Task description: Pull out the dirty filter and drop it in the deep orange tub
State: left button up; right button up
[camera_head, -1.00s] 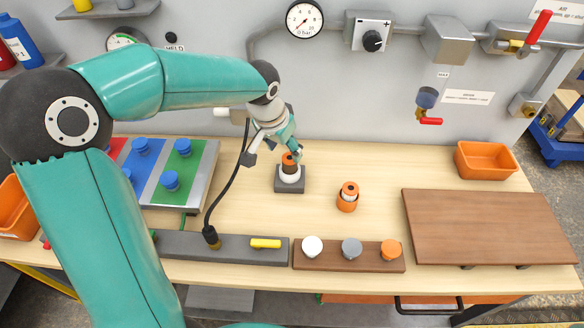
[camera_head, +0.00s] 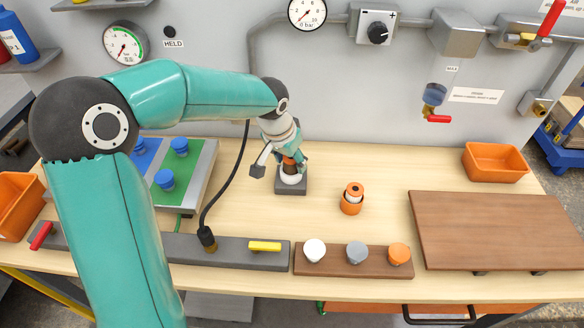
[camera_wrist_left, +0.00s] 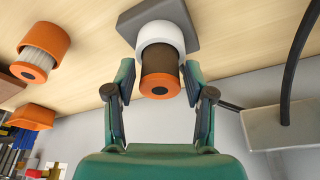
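The dirty filter (camera_wrist_left: 160,76) is brown with an orange end cap. It stands in a white round socket (camera_wrist_left: 160,36) on a dark grey block (camera_head: 291,187). My left gripper (camera_wrist_left: 158,75) is open, with one finger on each side of the filter and a small gap on both sides. In the head view the gripper (camera_head: 290,158) comes down over the filter and partly hides it. One orange tub (camera_head: 495,163) stands at the back right and another orange tub (camera_head: 18,207) at the left edge. I cannot tell for certain which is deeper. My right gripper is not in view.
A pale filter with an orange cap (camera_head: 353,192) stands in an orange holder right of the block. A brown board (camera_head: 495,230) lies at the right. A strip with three knobs (camera_head: 356,258) lies in front. A black cable (camera_head: 232,172) hangs left of the gripper.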

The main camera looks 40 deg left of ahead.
pick_arm(q)
jog(key=c, duration=0.8)
jog(key=shift+o, duration=0.2)
jog(key=shift+r, duration=0.15)
jog(key=shift+p+v, duration=0.75)
jog(key=shift+v, duration=0.2)
jog(key=shift+w+r+p, duration=0.25)
jog(key=shift+r+p, duration=0.4)
jog(key=shift+r, duration=0.3)
jog(key=shift+r, duration=0.1)
jog(key=shift+r+p, duration=1.6)
jog(key=shift+r, duration=0.55)
